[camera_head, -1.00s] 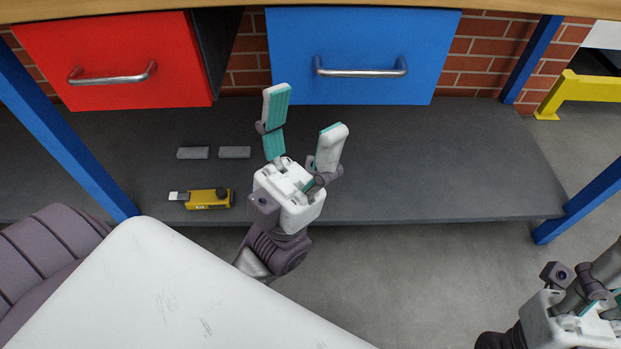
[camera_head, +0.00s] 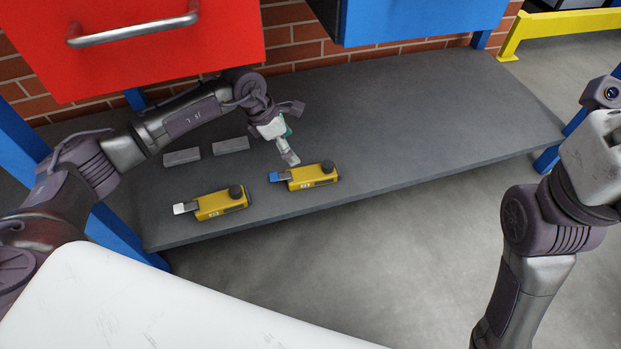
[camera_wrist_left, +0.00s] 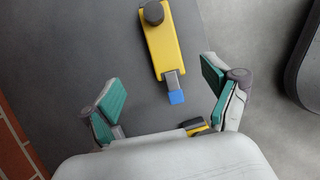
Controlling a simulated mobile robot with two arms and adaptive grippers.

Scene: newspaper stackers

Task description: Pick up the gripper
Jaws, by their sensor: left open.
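Two yellow tools with black knobs lie on the grey lower shelf in the head view; I take these to be the task's gripper. One has a blue tip (camera_head: 312,178), the other a white tip (camera_head: 220,204). My left gripper (camera_head: 284,146) is over the shelf just behind the blue-tipped tool. In the left wrist view its teal-padded fingers (camera_wrist_left: 165,85) are spread and empty, with the blue-tipped tool (camera_wrist_left: 160,40) ahead, between and beyond them. A bit of yellow by the right finger is mostly hidden. My right gripper (camera_head: 600,150) is at the right edge, its fingers not visible.
Two grey blocks (camera_head: 181,157) (camera_head: 231,144) lie behind the tools. A red drawer (camera_head: 140,50) and a blue drawer (camera_head: 420,18) hang above the shelf, and blue posts (camera_head: 547,160) stand at its ends. The shelf's right half (camera_head: 440,120) is clear.

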